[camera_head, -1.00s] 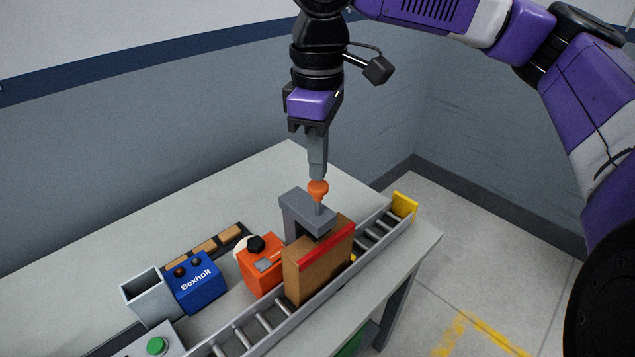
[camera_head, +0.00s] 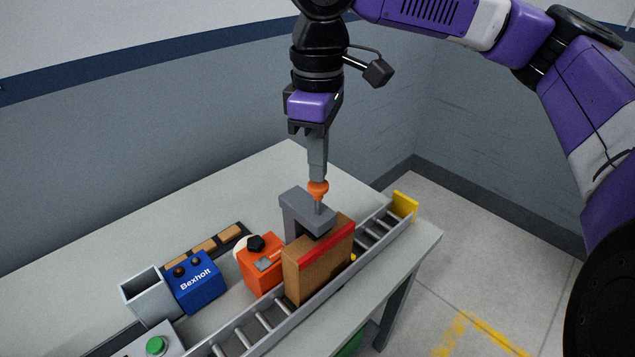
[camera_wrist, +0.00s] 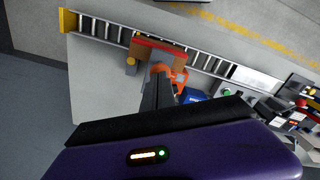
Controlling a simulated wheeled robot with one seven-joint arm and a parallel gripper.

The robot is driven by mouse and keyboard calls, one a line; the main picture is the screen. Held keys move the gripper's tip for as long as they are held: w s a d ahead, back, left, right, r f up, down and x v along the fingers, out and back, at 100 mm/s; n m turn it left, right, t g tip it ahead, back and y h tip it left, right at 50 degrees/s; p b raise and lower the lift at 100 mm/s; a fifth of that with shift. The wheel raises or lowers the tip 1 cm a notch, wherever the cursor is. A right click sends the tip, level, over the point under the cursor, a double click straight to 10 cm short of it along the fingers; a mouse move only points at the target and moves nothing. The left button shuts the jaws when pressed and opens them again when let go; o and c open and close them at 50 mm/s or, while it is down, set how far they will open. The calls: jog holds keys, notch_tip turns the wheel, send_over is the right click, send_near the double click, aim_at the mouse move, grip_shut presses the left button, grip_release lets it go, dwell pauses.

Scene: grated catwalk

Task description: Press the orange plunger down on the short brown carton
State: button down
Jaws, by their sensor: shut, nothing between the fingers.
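The orange plunger (camera_head: 318,188) is a small knob on a stem above a grey press arm (camera_head: 309,208). My gripper (camera_head: 317,178) is shut and points straight down, its fingertips at the top of the plunger, seemingly touching it. The brown carton (camera_head: 320,268) with a red band on its top edge stands on the roller conveyor (camera_head: 258,326), partly under the press arm. In the wrist view my gripper (camera_wrist: 158,78) covers part of the plunger (camera_wrist: 161,69), and the carton (camera_wrist: 142,48) shows beyond it.
An orange box with a black knob (camera_head: 262,266) stands left of the carton. A blue Bexholt box (camera_head: 197,283), a grey open bin (camera_head: 150,297) and a green button (camera_head: 156,345) are farther left. A yellow end stop (camera_head: 404,206) closes the conveyor's far end. The table's back is clear.

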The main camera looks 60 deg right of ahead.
jog(key=shift+f+b, duration=0.7)
jog(key=shift+f, duration=0.7)
jog(key=shift+r, duration=0.15)
notch_tip(320, 180, up, 9)
jog(key=p, duration=0.9)
jog(key=shift+r, duration=0.15)
